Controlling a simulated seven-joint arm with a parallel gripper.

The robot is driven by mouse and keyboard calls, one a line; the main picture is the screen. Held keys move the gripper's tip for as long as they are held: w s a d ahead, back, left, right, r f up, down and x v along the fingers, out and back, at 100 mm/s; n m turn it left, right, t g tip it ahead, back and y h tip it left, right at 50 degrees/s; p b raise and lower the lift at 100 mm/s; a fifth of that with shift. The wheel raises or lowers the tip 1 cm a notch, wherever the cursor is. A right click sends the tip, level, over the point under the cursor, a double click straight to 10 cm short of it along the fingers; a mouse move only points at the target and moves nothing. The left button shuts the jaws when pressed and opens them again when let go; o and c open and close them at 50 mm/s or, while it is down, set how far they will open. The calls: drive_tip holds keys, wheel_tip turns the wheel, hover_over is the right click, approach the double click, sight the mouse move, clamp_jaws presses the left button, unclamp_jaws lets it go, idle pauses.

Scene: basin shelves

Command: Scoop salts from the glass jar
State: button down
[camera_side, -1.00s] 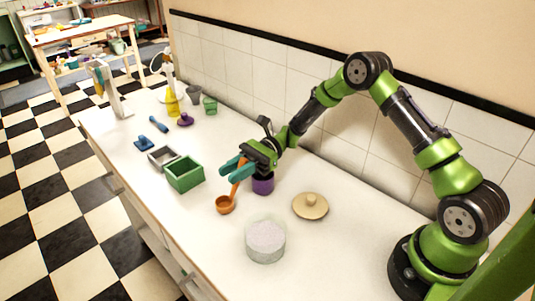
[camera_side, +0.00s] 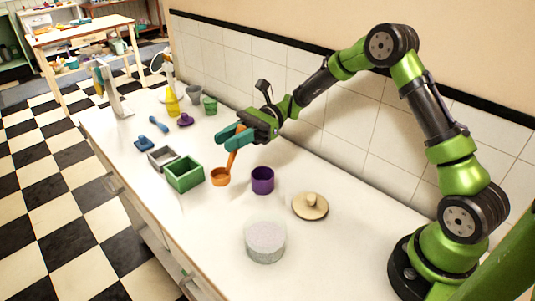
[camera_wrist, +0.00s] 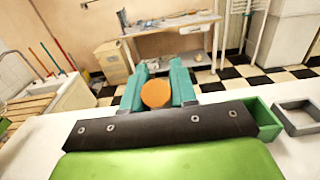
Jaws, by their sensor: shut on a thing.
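The round glass jar (camera_side: 265,241), filled with pale salt, stands open near the front of the counter in the side view. My gripper (camera_side: 233,138) is shut on the orange scoop (camera_side: 221,175), beyond the jar and to its upper left. The scoop's handle rises into the teal fingers and its cup hangs low, beside the green box. I cannot tell whether the cup touches the counter or holds anything. In the wrist view, an orange round end of the scoop (camera_wrist: 156,93) shows between the fingers. A tan lid with a knob (camera_side: 310,206) lies right of the jar.
A purple cup (camera_side: 262,180) stands between the scoop and the lid. The green box (camera_side: 184,174) and a grey box (camera_side: 162,157) are left of the scoop. Bottles and small tools stand farther back. A tiled wall borders the counter.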

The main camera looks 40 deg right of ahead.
drive_tip(key=shift+r, duration=0.15)
drive_tip(key=shift+a+r, duration=0.1)
drive_tip(key=s+a+r+n+g+h, duration=0.1)
drive_tip(key=s+a+n+g+h, duration=0.1)
drive_tip(key=s, duration=0.5)
drive_tip(key=s+a+r+n+g+h, duration=0.2)
drive_tip(key=s+n+g+h, duration=0.1)
drive_tip(key=s, duration=0.5)
drive_tip(key=shift+n+g, duration=0.5)
drive_tip(key=shift+g, duration=0.6)
wheel_tip(320, 180, down, 11)
drive_tip(key=shift+d, duration=0.1)
idle(0.5)
